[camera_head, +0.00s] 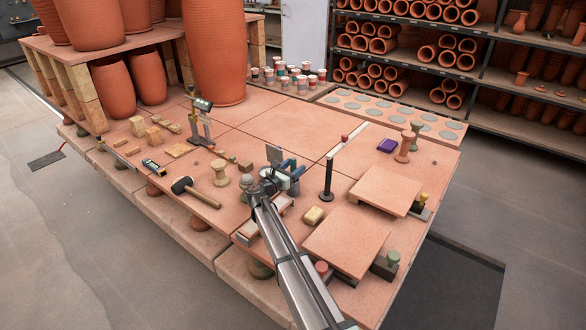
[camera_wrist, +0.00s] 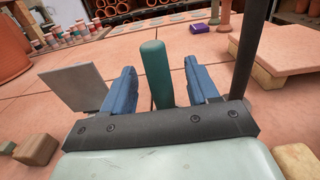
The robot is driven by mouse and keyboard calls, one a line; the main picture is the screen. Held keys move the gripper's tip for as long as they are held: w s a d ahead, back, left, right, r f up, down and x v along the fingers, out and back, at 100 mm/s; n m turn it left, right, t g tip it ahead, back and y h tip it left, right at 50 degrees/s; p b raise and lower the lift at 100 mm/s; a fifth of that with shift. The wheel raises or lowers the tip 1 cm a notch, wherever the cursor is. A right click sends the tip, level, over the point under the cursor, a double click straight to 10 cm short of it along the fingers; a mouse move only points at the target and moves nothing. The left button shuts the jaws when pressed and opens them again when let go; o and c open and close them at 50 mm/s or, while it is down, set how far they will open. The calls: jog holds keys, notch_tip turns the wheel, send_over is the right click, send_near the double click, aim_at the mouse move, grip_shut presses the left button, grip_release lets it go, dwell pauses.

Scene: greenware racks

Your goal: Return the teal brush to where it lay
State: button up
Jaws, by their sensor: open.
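The teal brush (camera_wrist: 156,72) shows in the wrist view as a smooth, rounded teal handle standing close to upright. It is between the two blue fingers of my gripper (camera_wrist: 160,66), with a visible gap on each side. Its lower end is hidden behind the dark bar of the gripper. My gripper is open. In the head view my gripper (camera_head: 289,170) is low over the middle of the table, and I cannot pick out the brush clearly there. I cannot tell what the brush rests on.
A grey plate (camera_wrist: 75,87) stands just left of the fingers. A dark post (camera_head: 328,178) rises close to the right. Raised slabs (camera_head: 346,240) lie further right. A mallet (camera_head: 190,190) and a yellow sponge (camera_head: 313,215) lie nearby. Clear tabletop (camera_head: 290,125) lies behind.

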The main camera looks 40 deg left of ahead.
jog(key=s, duration=1.3)
jog(key=shift+s, duration=0.4)
jog(key=shift+w, duration=0.1)
